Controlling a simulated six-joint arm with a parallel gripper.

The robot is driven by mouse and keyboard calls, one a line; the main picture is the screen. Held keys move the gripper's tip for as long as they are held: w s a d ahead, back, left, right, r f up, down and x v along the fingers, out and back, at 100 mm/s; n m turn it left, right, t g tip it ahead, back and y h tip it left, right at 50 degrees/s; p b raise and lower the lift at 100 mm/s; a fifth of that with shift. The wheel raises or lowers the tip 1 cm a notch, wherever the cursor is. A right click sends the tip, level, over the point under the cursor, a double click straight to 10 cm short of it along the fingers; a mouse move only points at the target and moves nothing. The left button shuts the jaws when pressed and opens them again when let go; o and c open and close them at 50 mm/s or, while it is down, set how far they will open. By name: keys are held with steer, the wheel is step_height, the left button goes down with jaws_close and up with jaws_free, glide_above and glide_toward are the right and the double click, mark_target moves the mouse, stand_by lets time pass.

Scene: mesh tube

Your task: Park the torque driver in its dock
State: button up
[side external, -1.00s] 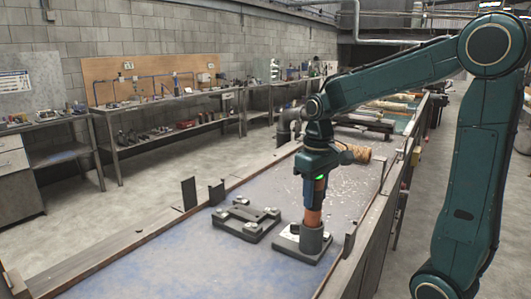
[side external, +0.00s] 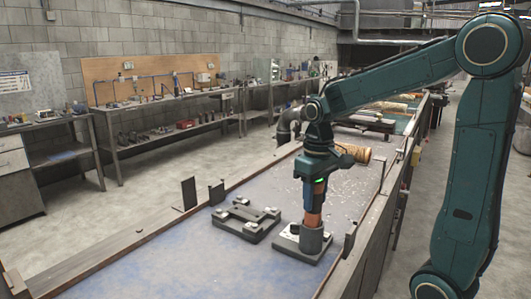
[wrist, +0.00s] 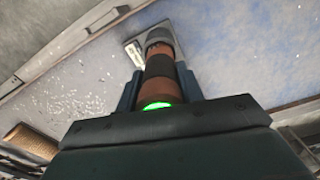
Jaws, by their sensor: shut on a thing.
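The torque driver (side external: 313,218) is an orange-brown cylinder with a black band and a green light ring at its top. It stands about upright, its lower end inside a grey round cup on a square plate (side external: 284,241), which looks like its dock. My gripper (side external: 315,193) is above the cup with its fingers around the driver's upper body, shut on it. In the wrist view the driver (wrist: 160,66) runs between the two blue fingers of my gripper (wrist: 157,88) towards the cup. How deep the driver sits is hidden by the cup wall.
A dark fixture plate (side external: 247,221) with several raised pads lies just left of the cup. Two dark upright plates (side external: 189,193) stand by the table's left edge. A tan mesh roll (side external: 355,153) lies behind my gripper. The front of the blue table is clear.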

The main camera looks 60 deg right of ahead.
steer(key=shift+f, duration=0.15)
stand_by(0.3)
steer(key=o, duration=1.2)
steer(key=shift+c, duration=0.2)
step_height(320, 180, up, 14)
steer(key=shift+f, duration=0.1)
steer(key=shift+s+a, duration=0.1)
